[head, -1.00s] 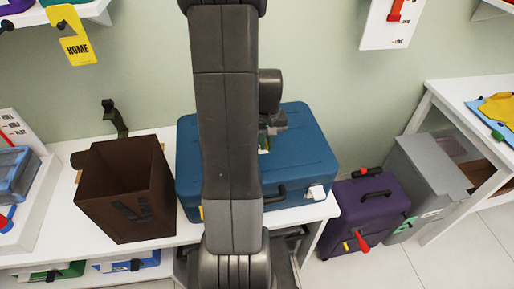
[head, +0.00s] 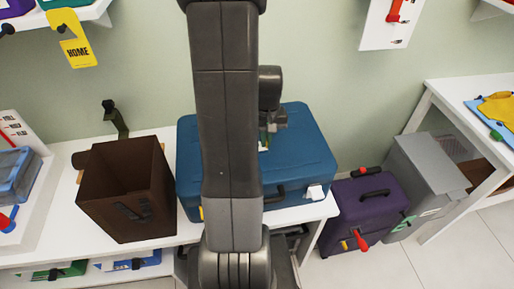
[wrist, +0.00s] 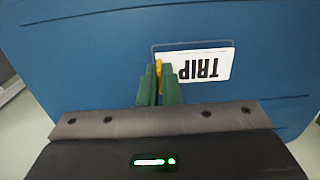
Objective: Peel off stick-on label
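A blue case (head: 305,150) lies flat on the white bench, with its dark handle towards the front. A white label (wrist: 205,66) on its top reads TRIP, upside down in the wrist view. A thin outlined rectangle shows around the label's far edge. A yellow tab (wrist: 159,72) is at the label's left end. My gripper (wrist: 160,75) has green fingers close together with the yellow tab between them, just over the case top. In the head view my gripper (head: 265,138) is above the case, and my arm hides much of the case and label.
An open brown box (head: 125,190) stands left of the case. A purple case (head: 368,210) and a grey box (head: 425,175) stand on the floor at right. A yellow HOME tag (head: 75,38) hangs at upper left. The wall is close behind the bench.

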